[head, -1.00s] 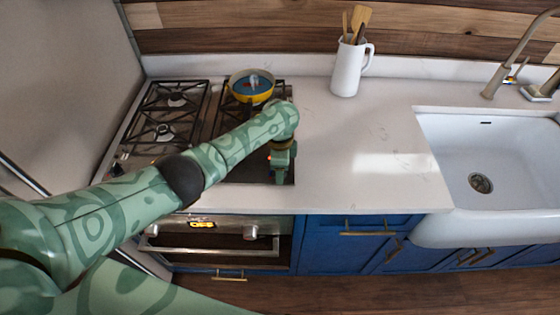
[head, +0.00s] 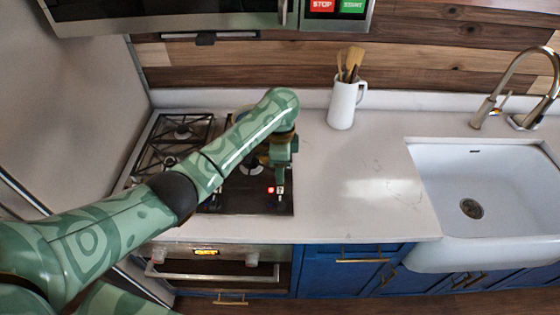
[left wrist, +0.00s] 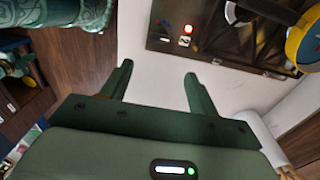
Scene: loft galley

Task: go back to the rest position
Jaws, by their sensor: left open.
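My left arm comes in from the left and reaches over the stove in the head view. My left gripper (head: 281,172) hangs near the right edge of the stove and points down. In the left wrist view the two fingers (left wrist: 158,75) are apart with nothing between them, above the pale countertop (left wrist: 150,40). My right gripper is in neither view.
The stove (head: 172,150) lies under my arm. A yellow-rimmed pan (left wrist: 304,45) shows at the wrist view's right edge; my arm mostly hides it in the head view. A white utensil pitcher (head: 342,105), a sink (head: 490,190) and an overhead microwave (head: 170,18) surround the clear counter.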

